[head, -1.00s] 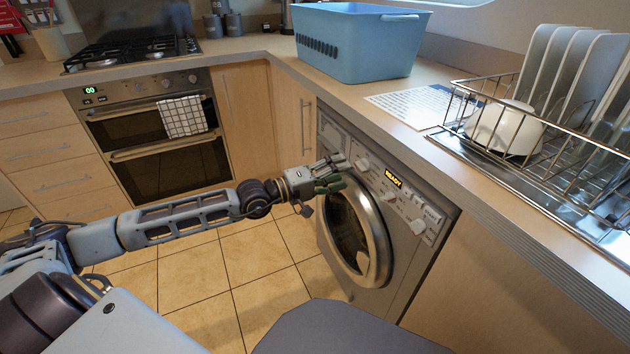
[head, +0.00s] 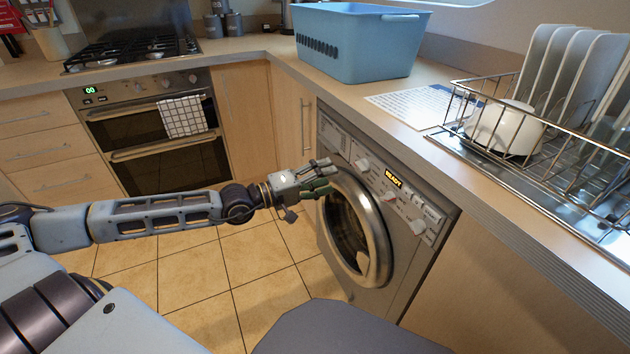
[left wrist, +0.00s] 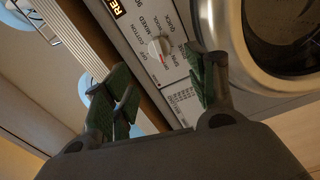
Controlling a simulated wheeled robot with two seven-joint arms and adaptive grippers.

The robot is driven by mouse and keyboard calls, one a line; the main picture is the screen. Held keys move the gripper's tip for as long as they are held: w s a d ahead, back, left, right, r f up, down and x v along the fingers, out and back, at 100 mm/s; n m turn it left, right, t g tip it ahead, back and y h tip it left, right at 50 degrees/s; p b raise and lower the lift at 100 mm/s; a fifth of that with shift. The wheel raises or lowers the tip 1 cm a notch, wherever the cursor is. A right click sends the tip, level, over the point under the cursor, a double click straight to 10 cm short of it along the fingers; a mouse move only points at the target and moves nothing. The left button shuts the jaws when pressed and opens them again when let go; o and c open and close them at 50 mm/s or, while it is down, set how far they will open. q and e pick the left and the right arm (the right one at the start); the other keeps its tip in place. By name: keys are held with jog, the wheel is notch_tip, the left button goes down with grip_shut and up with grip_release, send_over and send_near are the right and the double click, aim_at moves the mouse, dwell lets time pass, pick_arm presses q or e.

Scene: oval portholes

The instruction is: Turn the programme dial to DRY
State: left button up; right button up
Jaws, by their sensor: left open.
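The programme dial (head: 362,164) is a pale round knob on the washing machine's front panel, left of the lit READY display (head: 393,178). In the left wrist view the dial (left wrist: 160,47) is ringed by printed words, among them COTTON, MIXED and QUICK. A small red mark shows on its lower side; I cannot tell surely which word it points to. My left gripper (head: 324,175) is open and empty, left of the dial and apart from it, near the top of the round door. In the left wrist view its green-padded fingers (left wrist: 165,82) stand below the dial. My right gripper is not seen.
The washing machine (head: 400,270) sits under the worktop, whose edge overhangs the panel. A blue basket (head: 357,45) and a dish rack (head: 545,135) stand on the worktop. The tiled floor before the machine is clear.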

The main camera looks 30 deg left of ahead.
pick_arm(q)
jog(key=shift+s+a+f, duration=0.1)
jog(key=shift+s+a, duration=0.35)
jog(key=shift+a, duration=0.15)
jog(key=shift+s+a, duration=0.15)
jog(key=shift+s, duration=0.35)
dwell(1.5)
